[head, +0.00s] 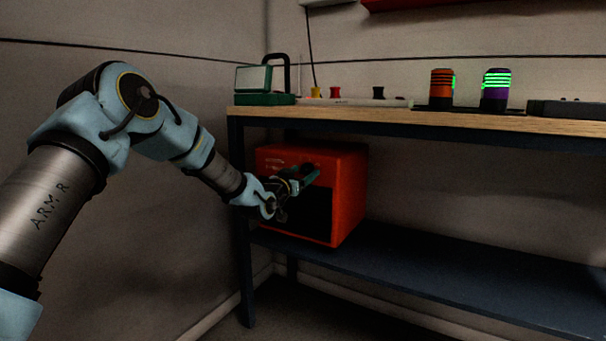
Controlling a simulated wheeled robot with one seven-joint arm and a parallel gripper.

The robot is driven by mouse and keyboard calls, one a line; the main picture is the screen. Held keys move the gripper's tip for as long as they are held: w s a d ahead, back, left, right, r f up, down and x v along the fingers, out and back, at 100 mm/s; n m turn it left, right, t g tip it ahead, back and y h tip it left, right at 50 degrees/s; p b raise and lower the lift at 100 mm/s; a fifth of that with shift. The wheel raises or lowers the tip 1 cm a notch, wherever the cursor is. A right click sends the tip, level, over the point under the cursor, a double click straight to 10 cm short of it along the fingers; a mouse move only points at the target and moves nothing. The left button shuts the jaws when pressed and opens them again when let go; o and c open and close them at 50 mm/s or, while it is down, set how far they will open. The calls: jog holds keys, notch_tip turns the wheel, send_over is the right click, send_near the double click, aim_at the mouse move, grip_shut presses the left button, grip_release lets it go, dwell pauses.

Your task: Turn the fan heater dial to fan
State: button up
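The fan heater (349,190) is a red-orange box with a dark front grille. It stands on the lower shelf at the left end of the bench in the head view. My gripper (312,174) is in front of the upper part of its front face, with its greenish fingers pointing right toward the control area. A small dark round shape near the fingertips may be the dial, but it is too small and too covered to be sure. Its setting cannot be read. I cannot tell whether the fingers touch anything or how far apart they are.
The wooden bench top (400,113) is close above the heater. The dark lower shelf (440,275) is clear to the heater's right. A bench leg (240,270) stands left of the heater, near the wall. A green case (266,99) and two banded cylinders (441,88) stand on top.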

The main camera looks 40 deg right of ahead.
jog(key=p+v, duration=0.1)
jog(key=v, duration=0.9)
jog(key=shift+a, duration=0.35)
jog(key=shift+f, duration=0.1)
